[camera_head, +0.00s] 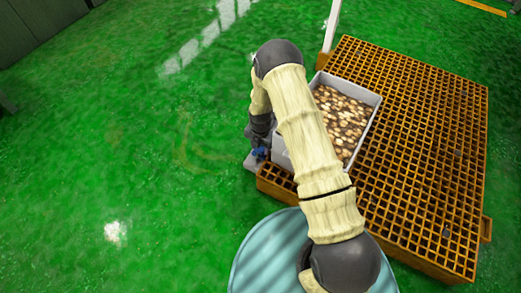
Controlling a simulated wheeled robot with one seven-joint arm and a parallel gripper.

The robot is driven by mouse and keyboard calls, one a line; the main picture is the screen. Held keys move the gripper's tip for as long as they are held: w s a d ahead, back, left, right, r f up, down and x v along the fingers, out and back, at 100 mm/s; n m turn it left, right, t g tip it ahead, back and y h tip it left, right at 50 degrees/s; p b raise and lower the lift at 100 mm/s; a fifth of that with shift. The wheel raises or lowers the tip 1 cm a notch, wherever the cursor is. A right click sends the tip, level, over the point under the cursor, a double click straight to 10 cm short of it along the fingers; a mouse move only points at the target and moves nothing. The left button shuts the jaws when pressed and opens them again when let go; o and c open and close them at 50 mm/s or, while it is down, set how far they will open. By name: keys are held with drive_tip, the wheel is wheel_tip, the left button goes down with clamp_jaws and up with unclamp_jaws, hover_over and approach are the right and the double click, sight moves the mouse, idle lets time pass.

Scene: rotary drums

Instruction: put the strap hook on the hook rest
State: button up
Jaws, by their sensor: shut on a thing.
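My gripper (257,158) is at the left end of the crate, low beside the corner of the orange grating, and points down. It is small and partly hidden by my wrist. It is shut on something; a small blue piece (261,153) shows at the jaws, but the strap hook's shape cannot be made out. I cannot make out the hook rest for certain; my arm covers part of the area around the crate.
A grey crate (361,92) full of brown and pale pieces stands on an orange grating platform (425,130). A white post (332,26) rises behind the crate. The green floor (120,140) to the left is clear. My arm crosses over the crate.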

drive_tip(key=shift+f, duration=0.65)
drive_tip(key=shift+r, duration=0.1)
drive_tip(key=o, duration=0.7)
drive_tip(key=shift+o, duration=0.2)
wheel_tip(320, 180, up, 12)
drive_tip(key=p, duration=0.7)
drive_tip(key=shift+p, duration=0.4)
